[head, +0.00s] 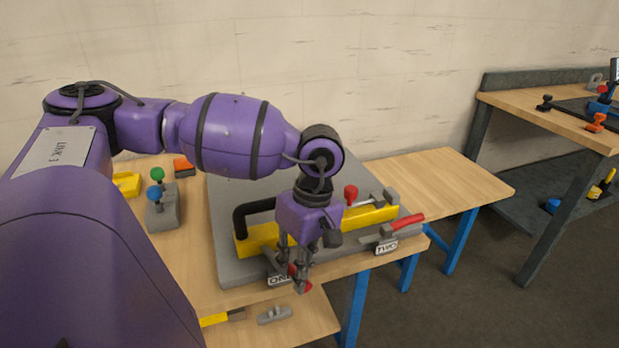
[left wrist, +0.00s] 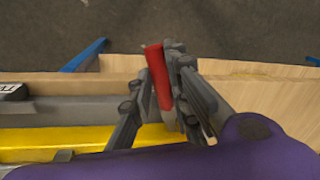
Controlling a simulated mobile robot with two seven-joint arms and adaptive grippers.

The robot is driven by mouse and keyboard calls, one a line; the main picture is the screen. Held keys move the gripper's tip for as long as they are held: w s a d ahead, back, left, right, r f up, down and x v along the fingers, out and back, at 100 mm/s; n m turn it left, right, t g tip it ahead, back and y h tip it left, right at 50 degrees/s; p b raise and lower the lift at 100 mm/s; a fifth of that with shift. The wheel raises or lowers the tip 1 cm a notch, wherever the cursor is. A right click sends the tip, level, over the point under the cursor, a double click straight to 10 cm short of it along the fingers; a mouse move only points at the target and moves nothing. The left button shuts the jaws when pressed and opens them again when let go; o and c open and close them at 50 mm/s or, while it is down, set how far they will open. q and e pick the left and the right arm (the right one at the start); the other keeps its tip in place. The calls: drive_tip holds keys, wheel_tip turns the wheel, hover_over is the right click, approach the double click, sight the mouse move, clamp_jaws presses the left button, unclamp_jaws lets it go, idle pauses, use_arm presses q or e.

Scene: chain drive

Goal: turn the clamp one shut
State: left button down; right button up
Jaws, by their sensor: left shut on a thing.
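Clamp one sits at the front edge of the grey plate (head: 226,240), by the label ONE (head: 278,281); my gripper hides most of it. Its red handle (head: 306,287) shows at my fingertips, over the table's front edge. My left gripper (head: 299,278) points down over this clamp and is shut on the red handle. In the left wrist view the red handle (left wrist: 157,76) lies between the fingers of my left gripper (left wrist: 160,92). My right gripper is in neither view.
Clamp two, with its red handle (head: 408,222), stands to the right by the label TWO (head: 386,248). A yellow bar (head: 365,217) runs along the plate behind the clamps. A grey block with green and blue knobs (head: 162,212) stands at left. The table's right part (head: 440,182) is clear.

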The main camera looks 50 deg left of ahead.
use_arm(q)
drive_tip(key=shift+s+m, duration=0.35)
drive_tip(key=shift+m, duration=0.05)
drive_tip(key=shift+s+a+m+y, duration=0.1)
drive_tip(key=shift+s+m+y, duration=0.35)
drive_tip(key=shift+m, duration=0.65)
drive_tip(key=shift+s+m, duration=0.25)
drive_tip(key=shift+m, duration=0.05)
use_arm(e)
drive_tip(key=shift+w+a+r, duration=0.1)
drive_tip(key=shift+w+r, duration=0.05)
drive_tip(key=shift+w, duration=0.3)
use_arm(q)
drive_tip(key=shift+a, duration=0.1)
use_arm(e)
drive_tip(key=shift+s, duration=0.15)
use_arm(q)
drive_tip(key=c, duration=1.6)
unclamp_jaws()
drive_tip(key=shift+c, duration=0.2)
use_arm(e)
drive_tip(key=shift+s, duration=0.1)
use_arm(q)
drive_tip(key=a+v, duration=0.1)
drive_tip(key=v, duration=1.1)
drive_tip(key=shift+d, duration=0.4)
